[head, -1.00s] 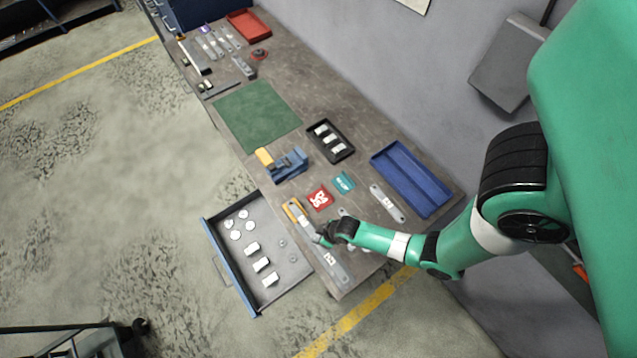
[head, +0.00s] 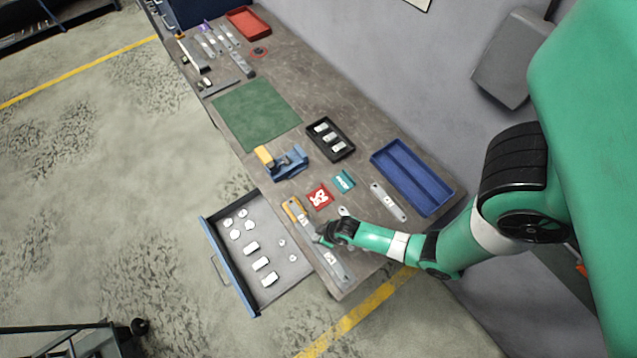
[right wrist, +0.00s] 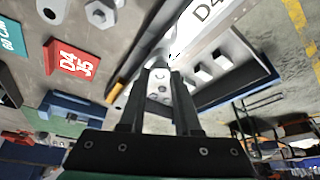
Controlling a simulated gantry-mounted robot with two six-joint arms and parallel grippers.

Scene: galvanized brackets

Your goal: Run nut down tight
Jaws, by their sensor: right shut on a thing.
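My right gripper (head: 325,238) is low over the near right end of the bench, above a long galvanized bracket (head: 335,265). In the right wrist view its two dark fingers (right wrist: 160,66) are shut on a small grey piece, which looks like the nut; the fingertips hide most of it. The bracket, with a white "D4" label, runs from the fingertips toward the upper right in the right wrist view (right wrist: 218,22). How far down the nut sits cannot be told. My left gripper is not in view.
An open drawer (head: 207,232) with white blocks and discs juts out below the bench. A yellow-handled tool (head: 291,208) lies close to the gripper.

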